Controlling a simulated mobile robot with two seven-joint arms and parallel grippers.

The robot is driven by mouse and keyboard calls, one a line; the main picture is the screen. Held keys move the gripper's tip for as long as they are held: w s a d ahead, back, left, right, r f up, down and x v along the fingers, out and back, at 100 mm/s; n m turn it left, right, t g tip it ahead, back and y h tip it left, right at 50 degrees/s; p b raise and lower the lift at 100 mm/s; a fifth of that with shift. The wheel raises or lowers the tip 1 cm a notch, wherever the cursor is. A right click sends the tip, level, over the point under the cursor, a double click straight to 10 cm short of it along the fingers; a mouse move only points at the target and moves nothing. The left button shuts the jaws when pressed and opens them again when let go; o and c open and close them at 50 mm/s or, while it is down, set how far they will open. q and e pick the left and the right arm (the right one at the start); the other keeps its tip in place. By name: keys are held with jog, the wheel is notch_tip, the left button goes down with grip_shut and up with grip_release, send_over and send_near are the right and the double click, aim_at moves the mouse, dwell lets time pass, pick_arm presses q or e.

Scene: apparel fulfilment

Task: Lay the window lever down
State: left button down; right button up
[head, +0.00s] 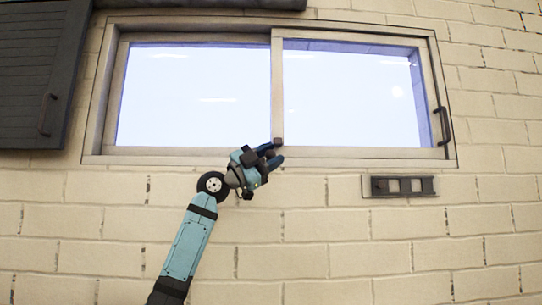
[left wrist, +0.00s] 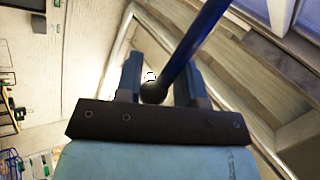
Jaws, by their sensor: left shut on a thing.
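The window (head: 275,95) is a wide two-pane sliding frame in a pale brick wall. My left gripper (head: 273,155) is at the bottom of its middle post, over the lower frame. A small brown block (head: 278,141) shows by the fingertips; it looks like part of the window lever, most of which the gripper hides. In the left wrist view, a dark blue bar with a rounded dark end, seemingly the window lever (left wrist: 196,42), runs slanted between the two fingers of my left gripper (left wrist: 157,75). The gripper is shut on it. My right gripper is out of view.
A dark upright handle (head: 444,126) is on the window's right frame. A wall plate with switches (head: 400,187) sits below the window at right. A dark shutter (head: 38,75) is at the left. The brick wall below is otherwise clear.

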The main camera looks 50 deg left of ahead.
pick_arm(q)
jog(key=c, duration=0.9)
grip_release()
jog(key=shift+w+f, duration=0.15)
jog(key=shift+f, duration=0.05)
jog(key=shift+o, duration=0.3)
jog(key=shift+w+a, duration=0.1)
jog(key=shift+a, duration=0.1)
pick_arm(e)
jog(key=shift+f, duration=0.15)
pick_arm(q)
jog(key=shift+s+f, duration=0.25)
jog(key=shift+s, duration=0.15)
jog(key=b+v, duration=0.5)
jog(key=v, duration=0.8)
jog(key=shift+b, duration=0.35)
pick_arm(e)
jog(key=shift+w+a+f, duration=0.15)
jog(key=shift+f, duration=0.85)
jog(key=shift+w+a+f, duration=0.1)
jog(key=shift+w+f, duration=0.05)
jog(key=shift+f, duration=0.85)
pick_arm(q)
jog(key=shift+a, duration=0.1)
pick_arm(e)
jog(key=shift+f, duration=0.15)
